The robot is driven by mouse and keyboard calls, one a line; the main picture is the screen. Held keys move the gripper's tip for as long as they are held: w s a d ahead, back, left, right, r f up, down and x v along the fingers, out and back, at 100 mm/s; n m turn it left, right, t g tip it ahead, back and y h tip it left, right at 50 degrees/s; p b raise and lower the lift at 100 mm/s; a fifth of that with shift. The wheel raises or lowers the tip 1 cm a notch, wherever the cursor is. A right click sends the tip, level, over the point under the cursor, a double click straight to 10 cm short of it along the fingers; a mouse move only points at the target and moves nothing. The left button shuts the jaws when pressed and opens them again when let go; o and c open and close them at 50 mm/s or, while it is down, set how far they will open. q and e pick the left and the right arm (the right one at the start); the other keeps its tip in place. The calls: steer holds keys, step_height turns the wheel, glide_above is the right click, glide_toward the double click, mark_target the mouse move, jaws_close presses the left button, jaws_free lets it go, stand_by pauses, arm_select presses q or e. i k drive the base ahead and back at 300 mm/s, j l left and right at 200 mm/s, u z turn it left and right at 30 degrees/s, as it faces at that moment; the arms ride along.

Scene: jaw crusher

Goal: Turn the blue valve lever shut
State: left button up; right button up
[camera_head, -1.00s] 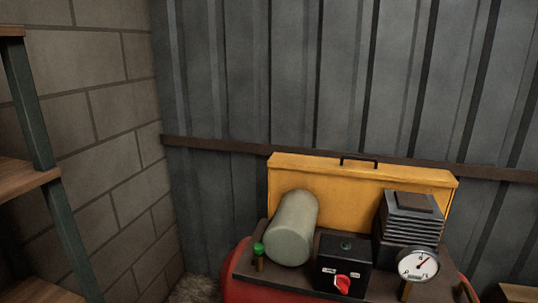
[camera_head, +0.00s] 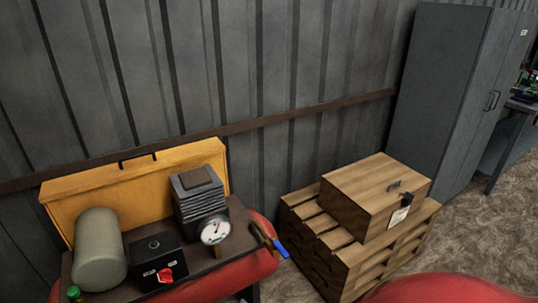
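The blue valve lever (camera_head: 281,248) sticks out at the right end of the air compressor, pointing down and to the right. It sits at the end of a brass-coloured fitting (camera_head: 262,234) beside the pressure gauge (camera_head: 215,230). At this size I cannot tell exactly how the lever lies relative to the pipe. Neither of my grippers is in view, and nothing touches the lever.
A black control box (camera_head: 157,258) with a red switch, a grey cylinder (camera_head: 99,252) and a finned block (camera_head: 199,193) share the compressor top. A yellow case (camera_head: 85,202) stands behind. Right are a wooden crate (camera_head: 365,190) on pallets (camera_head: 345,265) and a grey cabinet (camera_head: 437,90).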

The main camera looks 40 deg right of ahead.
mark_target(275, 241)
steer(key=z, duration=1.25)
